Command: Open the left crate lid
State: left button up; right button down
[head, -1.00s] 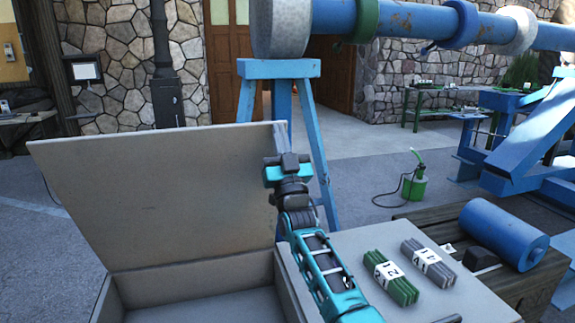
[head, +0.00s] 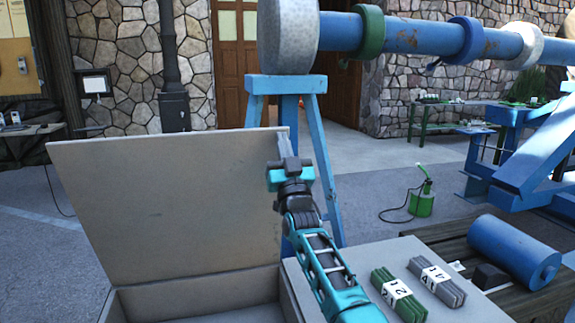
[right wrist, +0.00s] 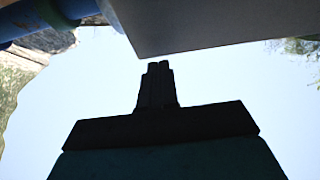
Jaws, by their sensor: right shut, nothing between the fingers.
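The left crate lid (head: 170,210) is a flat beige panel standing raised, tilted a little back, at the rear of the left crate (head: 205,297). The crate's inside shows at the bottom of the head view. My right gripper (head: 286,145) is shut and empty, at the lid's right edge near its upper corner. I cannot tell whether it touches the lid. In the right wrist view the shut fingers (right wrist: 158,80) point up, close below the edge of a grey panel (right wrist: 200,25), which looks like the lid. My left gripper is not in view.
A closed lid (head: 365,265) right of the open crate bears a green bundle (head: 398,292) and a grey bundle (head: 437,280), both with number labels. A blue cylinder (head: 513,252) lies on dark planks to the right. A blue trestle (head: 318,130) stands behind my right gripper.

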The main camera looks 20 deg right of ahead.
jog(key=s+f+n+g+y, duration=0.1)
jog(key=s+f+g, duration=0.1)
jog(key=s+f, duration=0.65)
jog(key=s+f+g, duration=0.3)
jog(key=s+f, duration=0.2)
jog(key=f, duration=0.6)
jog(key=s+f+n+g+y, duration=0.1)
jog(key=s+f+g, duration=0.1)
jog(key=s+f, duration=0.65)
jog(key=s+f+g, duration=0.8)
jog(key=s+f, duration=0.8)
jog(key=s, duration=0.3)
jog(key=shift+d+f+n, duration=0.2)
jog(key=shift+d+n, duration=0.1)
jog(key=shift+a, duration=0.1)
